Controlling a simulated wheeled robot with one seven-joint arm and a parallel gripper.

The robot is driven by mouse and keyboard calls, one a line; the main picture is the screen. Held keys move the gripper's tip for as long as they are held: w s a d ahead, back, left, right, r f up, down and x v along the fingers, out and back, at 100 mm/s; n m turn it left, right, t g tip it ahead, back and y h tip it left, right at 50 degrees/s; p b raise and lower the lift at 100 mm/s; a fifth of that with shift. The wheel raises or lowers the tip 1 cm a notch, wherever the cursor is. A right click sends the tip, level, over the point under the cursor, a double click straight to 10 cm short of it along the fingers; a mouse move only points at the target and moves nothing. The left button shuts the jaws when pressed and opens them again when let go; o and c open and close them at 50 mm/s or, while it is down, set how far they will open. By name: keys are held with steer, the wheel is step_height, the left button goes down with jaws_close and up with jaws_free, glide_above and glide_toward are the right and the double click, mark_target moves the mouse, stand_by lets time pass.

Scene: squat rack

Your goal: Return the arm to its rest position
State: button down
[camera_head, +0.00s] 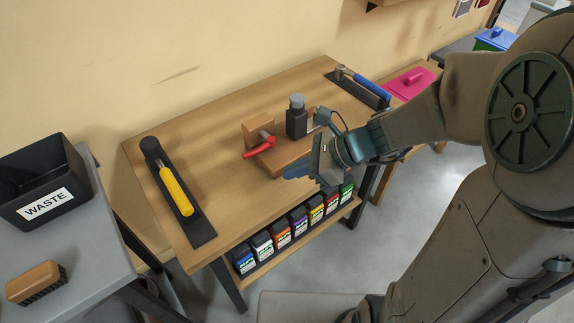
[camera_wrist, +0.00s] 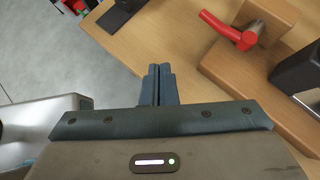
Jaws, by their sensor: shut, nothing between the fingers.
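My gripper (camera_head: 297,173) is at the end of my arm, over the front part of the wooden workbench (camera_head: 222,188). Its fingers are shut together with nothing between them, as the wrist view (camera_wrist: 158,85) shows. A wooden block fixture (camera_head: 272,158) with a red lever (camera_head: 259,148) is on the bench just behind and left of the gripper. The fixture (camera_wrist: 225,72) and red lever (camera_wrist: 228,30) also show at upper right in the wrist view. I cannot tell the exact gap between gripper and fixture.
A dark bottle (camera_head: 296,122) stands behind the fixture. A yellow-handled tool (camera_head: 175,190) and a blue-handled hammer (camera_head: 371,88) lie on dark mats. Several small boxes (camera_head: 282,233) fill the shelf below. A waste bin (camera_head: 42,180) and brush (camera_head: 36,283) are at left.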

steer(key=shift+s+d+r, duration=0.2)
steer(key=shift+s, duration=0.05)
steer(key=s+d+r+n+t+h+p, duration=0.1)
steer(key=s+d+r+n+h+p, duration=0.1)
steer(key=d+n, duration=0.5)
steer(key=s+d+r+n+h+p, duration=0.2)
steer(key=s+d+r+n+h, duration=0.2)
steer(key=n, duration=0.8)
steer(key=d+r+h, duration=0.2)
steer(key=d+h, duration=0.2)
steer(key=shift+s+t+p, duration=0.25)
steer(key=shift+t+p, duration=0.05)
steer(key=shift+t, duration=0.1)
